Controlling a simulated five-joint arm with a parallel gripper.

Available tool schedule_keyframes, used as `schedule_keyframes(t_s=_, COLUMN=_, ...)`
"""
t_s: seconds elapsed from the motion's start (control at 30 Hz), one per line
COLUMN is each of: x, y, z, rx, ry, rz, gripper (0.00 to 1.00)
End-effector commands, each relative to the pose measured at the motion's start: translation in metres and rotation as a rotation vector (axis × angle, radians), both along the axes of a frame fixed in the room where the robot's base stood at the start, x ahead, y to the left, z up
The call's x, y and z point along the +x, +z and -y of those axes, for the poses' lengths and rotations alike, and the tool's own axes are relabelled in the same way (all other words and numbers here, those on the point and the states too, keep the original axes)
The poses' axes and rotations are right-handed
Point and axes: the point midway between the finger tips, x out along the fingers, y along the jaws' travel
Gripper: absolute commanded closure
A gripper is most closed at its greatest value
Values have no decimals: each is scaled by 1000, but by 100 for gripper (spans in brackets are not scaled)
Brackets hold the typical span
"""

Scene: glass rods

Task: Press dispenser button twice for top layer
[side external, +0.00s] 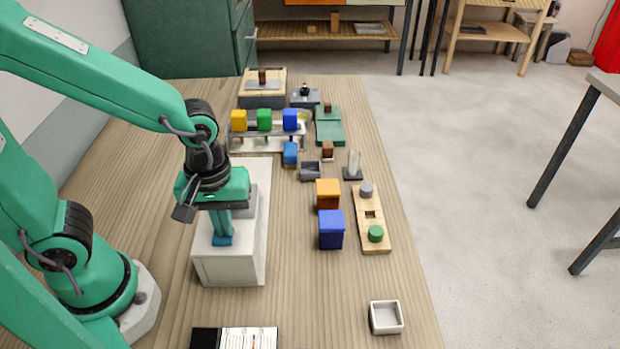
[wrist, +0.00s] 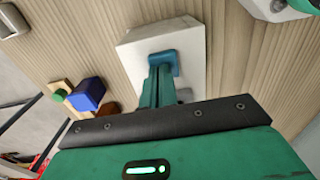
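A white box (side external: 232,268), likely the dispenser, stands on the wooden table below my gripper (side external: 221,234). A flat blue piece, likely the button (side external: 217,241), lies on its top near the front end. In the wrist view the white box (wrist: 136,62) and the blue button (wrist: 172,56) are ahead of the fingers. My gripper (wrist: 160,68) points down with its green fingers together and nothing visible between them. The fingertips are at the button and overlap it in both views. I cannot tell whether they touch it or whether it is pressed down.
Orange (side external: 328,194) and blue (side external: 331,230) blocks stand right of the box, beside a wooden board (side external: 371,208) with round pegs. A rack (side external: 266,140) with coloured blocks is behind. Front-middle table is clear.

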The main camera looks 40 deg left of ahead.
Motion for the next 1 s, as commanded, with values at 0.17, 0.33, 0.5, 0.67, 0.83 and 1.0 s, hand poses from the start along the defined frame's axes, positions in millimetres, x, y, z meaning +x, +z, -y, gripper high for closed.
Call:
schedule_keyframes(t_s=0.17, x=-3, y=9, z=-2, rx=4, ry=1, rz=-10, gripper=100)
schedule_keyframes(t_s=0.33, x=-1, y=32, z=0, rx=1, ry=0, rz=-1, gripper=100)
schedule_keyframes(t_s=0.5, x=0, y=60, z=0, rx=-1, ry=0, rz=3, gripper=100)
schedule_keyframes(t_s=0.67, x=0, y=86, z=0, rx=-1, ry=0, rz=4, gripper=100)
schedule_keyframes(t_s=0.83, x=0, y=112, z=0, rx=-1, ry=0, rz=3, gripper=100)
schedule_keyframes(t_s=1.0, x=0, y=129, z=0, rx=0, ry=0, rz=1, gripper=100)
